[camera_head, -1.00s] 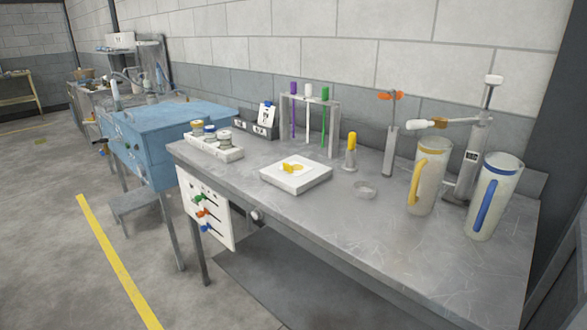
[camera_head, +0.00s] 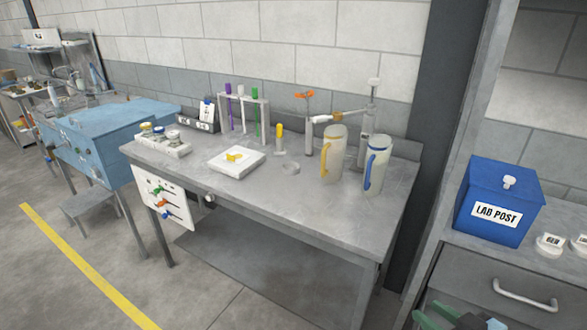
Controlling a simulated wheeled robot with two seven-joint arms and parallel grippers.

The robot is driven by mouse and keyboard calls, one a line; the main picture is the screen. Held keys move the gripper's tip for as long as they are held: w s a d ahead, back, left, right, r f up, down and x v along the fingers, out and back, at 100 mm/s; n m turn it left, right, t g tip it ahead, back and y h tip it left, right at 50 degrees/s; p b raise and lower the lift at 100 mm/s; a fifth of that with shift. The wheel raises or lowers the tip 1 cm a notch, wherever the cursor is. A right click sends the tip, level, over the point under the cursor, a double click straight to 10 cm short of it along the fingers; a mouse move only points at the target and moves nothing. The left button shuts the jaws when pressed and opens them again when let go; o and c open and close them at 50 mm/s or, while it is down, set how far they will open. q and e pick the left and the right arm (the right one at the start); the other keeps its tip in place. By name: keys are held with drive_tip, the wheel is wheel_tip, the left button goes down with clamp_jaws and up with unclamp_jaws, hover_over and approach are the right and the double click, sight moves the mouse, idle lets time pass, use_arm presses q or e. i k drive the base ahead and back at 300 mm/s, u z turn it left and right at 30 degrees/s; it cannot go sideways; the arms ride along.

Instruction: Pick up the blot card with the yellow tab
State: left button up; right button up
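A dark card rack (camera_head: 198,124) stands at the back of the grey bench, with white labels on its front. A white card (camera_head: 206,110) with a blue mark stands in it; I cannot make out a yellow tab there. A small yellow piece (camera_head: 234,156) lies on a white square block (camera_head: 228,166) on the bench; I cannot tell whether it is a card tab. My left gripper is out of view.
Jugs with yellow (camera_head: 332,155) and blue (camera_head: 375,168) handles stand on the bench's right. A tube rack (camera_head: 264,118) stands behind the block. A blue LAB POST box (camera_head: 491,200) sits on a grey cabinet at right. Floor in front of the bench is open.

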sight(237, 158)
drive_tip(key=u, duration=0.5)
drive_tip(key=k, duration=0.1)
drive_tip(key=z, duration=0.3)
drive_tip(key=i, duration=1.8)
drive_tip(key=u, duration=0.95)
drive_tip(key=i, duration=0.25)
drive_tip(key=u, duration=0.1)
